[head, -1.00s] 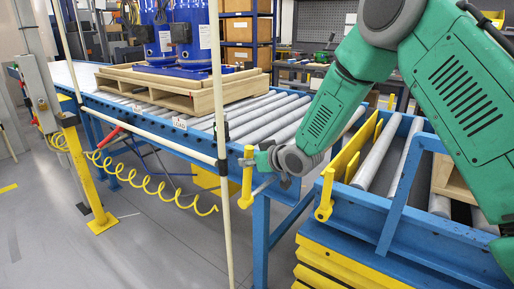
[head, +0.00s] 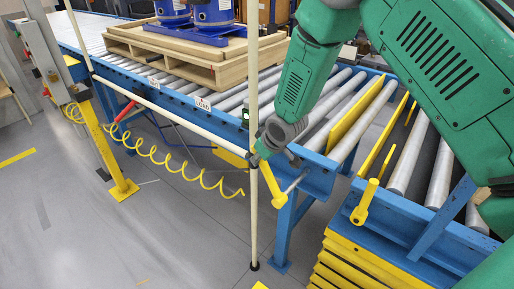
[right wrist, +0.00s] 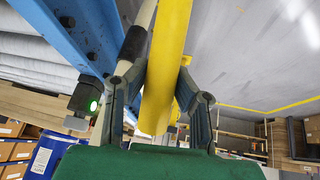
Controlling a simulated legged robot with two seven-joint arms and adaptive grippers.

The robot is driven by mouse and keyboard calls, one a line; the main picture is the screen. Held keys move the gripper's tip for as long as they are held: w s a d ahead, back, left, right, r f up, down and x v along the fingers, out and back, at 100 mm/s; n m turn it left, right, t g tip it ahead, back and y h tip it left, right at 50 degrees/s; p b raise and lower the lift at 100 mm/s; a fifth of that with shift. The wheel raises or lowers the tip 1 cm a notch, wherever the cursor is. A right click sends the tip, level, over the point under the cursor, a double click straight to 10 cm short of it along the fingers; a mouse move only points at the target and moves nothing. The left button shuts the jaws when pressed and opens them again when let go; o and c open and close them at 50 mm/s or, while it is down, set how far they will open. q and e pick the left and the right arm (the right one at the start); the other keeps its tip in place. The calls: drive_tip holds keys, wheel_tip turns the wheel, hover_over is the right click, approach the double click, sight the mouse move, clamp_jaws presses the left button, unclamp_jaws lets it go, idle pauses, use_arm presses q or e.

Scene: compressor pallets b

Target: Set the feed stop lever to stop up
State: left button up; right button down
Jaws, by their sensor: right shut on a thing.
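The yellow feed stop lever (head: 272,186) is at the near corner of the blue feed conveyor (head: 228,125), on a short rod. It points up from its hub and leans a little left. My right gripper (head: 262,157) is shut on its upper end; the right wrist view shows the yellow bar (right wrist: 165,60) between the two fingers (right wrist: 158,85). The fingers hide part of the lever. A yellow stop plate (head: 352,113) stands above the rollers at the conveyor's end. My left gripper is out of view.
A pale upright post (head: 253,220) stands close beside my right gripper. A second yellow lever (head: 365,203) and plate (head: 374,160) are on the blue lift table at right. A wooden pallet (head: 170,62) with blue compressors sits on the rollers. A coiled yellow hose (head: 170,165) hangs in front.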

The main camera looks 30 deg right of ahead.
drive_tip(key=shift+w+r, duration=0.1)
drive_tip(key=shift+w, duration=0.05)
drive_tip(key=c, duration=1.4)
unclamp_jaws()
drive_tip(key=shift+o, duration=0.5)
drive_tip(key=shift+r, duration=0.15)
drive_tip(key=v, duration=1.1)
drive_tip(key=shift+r, duration=0.1)
